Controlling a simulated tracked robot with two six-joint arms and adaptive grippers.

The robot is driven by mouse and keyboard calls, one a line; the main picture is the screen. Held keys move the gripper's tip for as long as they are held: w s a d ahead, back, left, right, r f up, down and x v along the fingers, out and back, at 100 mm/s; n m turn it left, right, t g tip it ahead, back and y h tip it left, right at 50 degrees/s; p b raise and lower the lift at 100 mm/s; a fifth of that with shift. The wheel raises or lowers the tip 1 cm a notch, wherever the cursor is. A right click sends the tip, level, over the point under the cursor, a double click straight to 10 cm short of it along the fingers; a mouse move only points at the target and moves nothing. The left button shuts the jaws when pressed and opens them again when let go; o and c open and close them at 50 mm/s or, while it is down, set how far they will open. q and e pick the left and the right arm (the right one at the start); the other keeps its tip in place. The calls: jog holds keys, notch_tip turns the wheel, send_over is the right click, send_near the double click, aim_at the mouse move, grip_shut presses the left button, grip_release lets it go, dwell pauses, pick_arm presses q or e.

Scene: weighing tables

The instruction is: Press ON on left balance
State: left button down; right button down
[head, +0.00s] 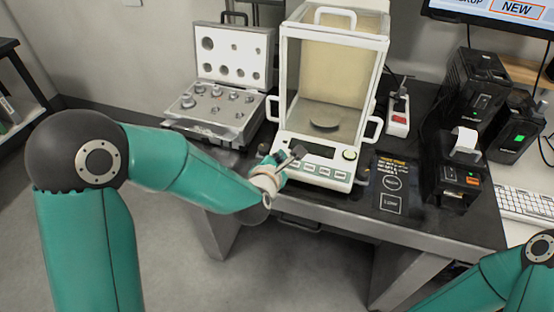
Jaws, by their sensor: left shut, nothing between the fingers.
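The balance (322,148) stands on the dark table, a glass-sided draft shield with a round dark pan inside. My left gripper (298,151) is shut and empty, at the left part of the front panel, in front of the display. It hides the panel's left end; I cannot tell whether it touches. Of my right arm only a part shows at the bottom right; its gripper is out of view.
An open case of weights (222,136) stands left of the balance. A red-switched power strip (398,118), a dark touch panel (392,185) and a small printer (452,180) are to the right. A white keyboard (526,205) lies further right.

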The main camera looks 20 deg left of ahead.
pick_arm(q)
jog(key=shift+f, duration=0.15)
dwell(0.6)
jog(key=shift+s+r, duration=0.25)
jog(key=shift+r, duration=0.45)
jog(key=r, duration=0.1)
jog(key=s+r+p, duration=0.1)
jog(key=r, duration=0.1)
jog(key=r+p, duration=0.1)
jog(key=shift+s+r, duration=0.4)
dwell(0.5)
